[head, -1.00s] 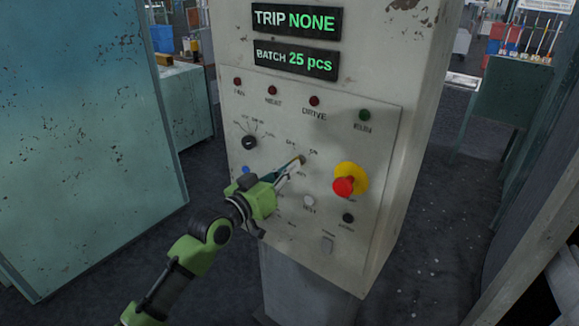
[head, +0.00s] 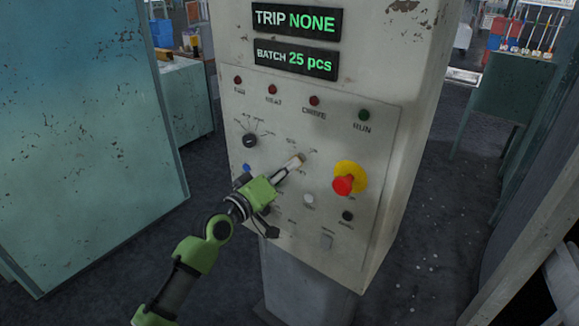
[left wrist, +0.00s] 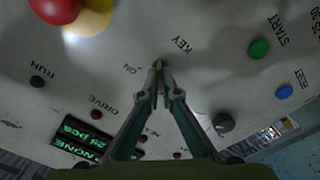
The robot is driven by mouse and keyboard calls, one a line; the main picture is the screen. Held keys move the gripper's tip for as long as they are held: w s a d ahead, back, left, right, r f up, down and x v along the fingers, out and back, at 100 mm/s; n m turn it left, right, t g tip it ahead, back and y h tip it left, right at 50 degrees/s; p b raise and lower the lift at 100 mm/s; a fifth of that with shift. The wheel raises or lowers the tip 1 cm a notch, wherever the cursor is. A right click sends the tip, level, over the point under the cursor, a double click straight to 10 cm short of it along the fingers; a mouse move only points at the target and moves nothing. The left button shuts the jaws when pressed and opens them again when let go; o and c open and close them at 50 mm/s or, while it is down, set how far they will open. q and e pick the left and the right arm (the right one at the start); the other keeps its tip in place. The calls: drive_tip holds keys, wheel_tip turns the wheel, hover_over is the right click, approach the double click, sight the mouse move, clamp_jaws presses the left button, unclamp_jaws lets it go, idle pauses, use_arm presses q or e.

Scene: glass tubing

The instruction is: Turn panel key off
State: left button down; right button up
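The grey control panel (head: 285,215) is on the front of a pale cabinet. My left gripper (head: 297,162) reaches its middle from the lower left. In the left wrist view its fingertips (left wrist: 158,80) come together on a small brass-coloured panel key (left wrist: 158,64), beside the lettering KEY and ON. The fingers look closed on the key's sides and cover most of it, so its exact angle is hard to tell. My right gripper is in neither view.
A red emergency button on a yellow base (head: 347,181) sits just right of the key. A black selector knob (head: 250,141) and a blue button (head: 246,168) are to the left. Displays above read TRIP NONE (head: 296,20) and BATCH 25 pcs (head: 296,60). A teal cabinet (head: 80,140) stands left.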

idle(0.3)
use_arm(q)
drive_tip(key=c, duration=2.3)
unclamp_jaws()
drive_tip(key=v, duration=1.2)
